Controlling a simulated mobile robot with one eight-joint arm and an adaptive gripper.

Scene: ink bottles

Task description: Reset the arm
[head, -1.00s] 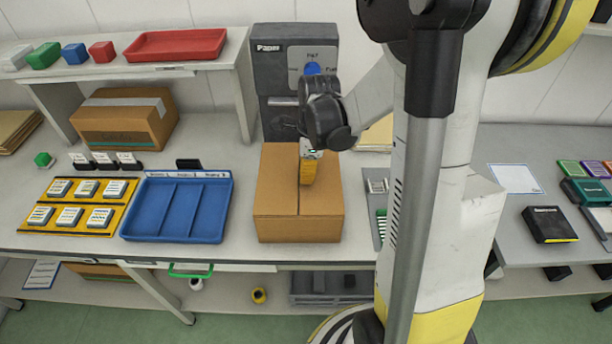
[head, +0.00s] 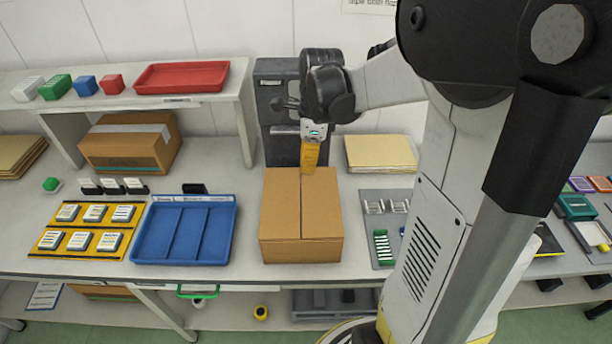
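No held object can be seen. My arm runs from the gripper to the right and fills much of the right side of the view. No ink bottle can be made out for certain.
The blue divided tray (head: 168,232) and a yellow board with several small packs (head: 65,242) lie left of the box. A grey tray (head: 372,249) lies right. The dark machine (head: 278,150) stands behind. A raised shelf with a red tray (head: 181,77) is at the back left.

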